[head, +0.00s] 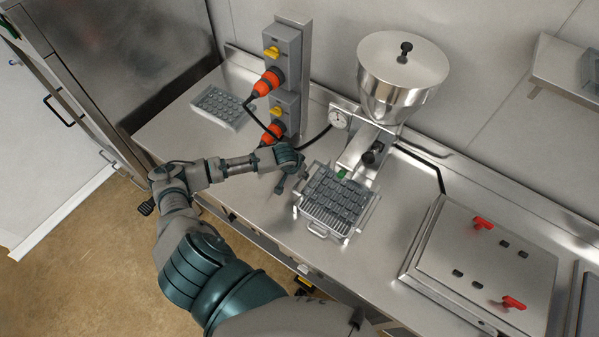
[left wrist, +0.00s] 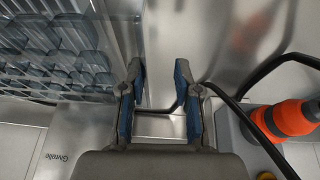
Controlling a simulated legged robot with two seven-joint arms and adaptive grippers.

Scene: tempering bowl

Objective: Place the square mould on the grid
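The square mould (head: 338,194), a translucent grey-blue tray with rows of cavities, lies on the metal grid (head: 328,223) below the hopper's spout. Bare grid bars show along its front edge. In the left wrist view the mould (left wrist: 58,52) is at the left, with grid bars (left wrist: 125,38) beside it. My left gripper (head: 279,188) is just left of the grid, apart from the mould. Its two blue-padded fingers (left wrist: 160,88) are spread with nothing between them. My right gripper is not in view.
A steel hopper machine (head: 402,75) stands behind the grid. A post with orange plugs (head: 268,82) and black cable is behind my left gripper. Another mould (head: 222,107) lies at the back left. A panel with red handles (head: 485,265) is at right.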

